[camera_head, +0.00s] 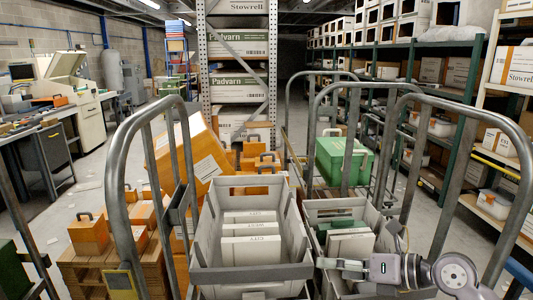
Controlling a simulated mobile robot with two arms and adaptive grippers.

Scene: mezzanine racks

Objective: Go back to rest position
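My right gripper (325,263) comes in from the lower right and points left, in front of the right grey crate (345,208). Its fingers are small and seen from the side, so I cannot tell whether it is open or shut. I see nothing clearly held in it. My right arm's grey wrist (398,270) lies low, near the right cart's curved metal rail (522,190). My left gripper and arm are not in view.
A larger grey crate (213,225) holds several white boxes (250,248). Curved metal cart rails (123,190) stand around the crates. Orange cases (88,235) sit on a wooden pallet at left. A green case (342,160) stands behind. Racks (475,50) line the right side.

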